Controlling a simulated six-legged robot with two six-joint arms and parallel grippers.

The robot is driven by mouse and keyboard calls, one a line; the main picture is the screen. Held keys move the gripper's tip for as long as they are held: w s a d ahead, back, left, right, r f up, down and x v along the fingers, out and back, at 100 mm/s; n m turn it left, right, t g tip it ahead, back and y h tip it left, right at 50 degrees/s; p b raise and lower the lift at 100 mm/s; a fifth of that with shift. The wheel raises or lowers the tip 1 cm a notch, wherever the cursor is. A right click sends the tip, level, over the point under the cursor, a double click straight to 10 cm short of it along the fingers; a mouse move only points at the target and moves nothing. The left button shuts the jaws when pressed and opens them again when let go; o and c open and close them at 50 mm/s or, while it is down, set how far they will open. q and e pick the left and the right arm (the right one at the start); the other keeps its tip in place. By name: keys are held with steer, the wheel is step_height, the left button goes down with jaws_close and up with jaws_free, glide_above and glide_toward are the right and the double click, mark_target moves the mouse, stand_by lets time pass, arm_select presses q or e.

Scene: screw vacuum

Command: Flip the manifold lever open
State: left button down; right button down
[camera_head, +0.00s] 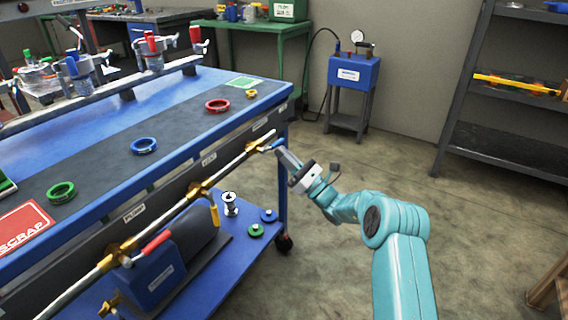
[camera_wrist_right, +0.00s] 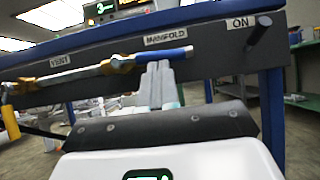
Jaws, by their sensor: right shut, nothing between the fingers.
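The manifold lever has a blue handle (camera_head: 271,146) at the far right end of the brass-fitted pipe on the bench's front. In the right wrist view the blue handle (camera_wrist_right: 165,54) lies roughly level, along the pipe, below the "MANIFOLD" label (camera_wrist_right: 166,36). My right gripper (camera_head: 283,153) is shut and empty, right at the handle. In the wrist view its fingertips (camera_wrist_right: 158,66) are just below the handle's middle; I cannot tell if they touch. My left gripper is not in view.
An "ON" label (camera_wrist_right: 240,22) and a dark peg (camera_wrist_right: 259,29) are right of the handle. A yellow lever (camera_head: 214,213) and a red lever (camera_head: 157,243) sit further along the pipe. Coloured rings lie on the bench (camera_head: 185,125). The floor (camera_head: 370,165) to the right is clear.

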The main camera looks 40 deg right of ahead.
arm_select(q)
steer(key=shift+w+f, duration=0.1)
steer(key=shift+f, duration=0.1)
arm_select(e)
steer(key=shift+r+n+y, duration=0.2)
steer(key=shift+n+y, duration=0.2)
steer(key=shift+n, duration=0.1)
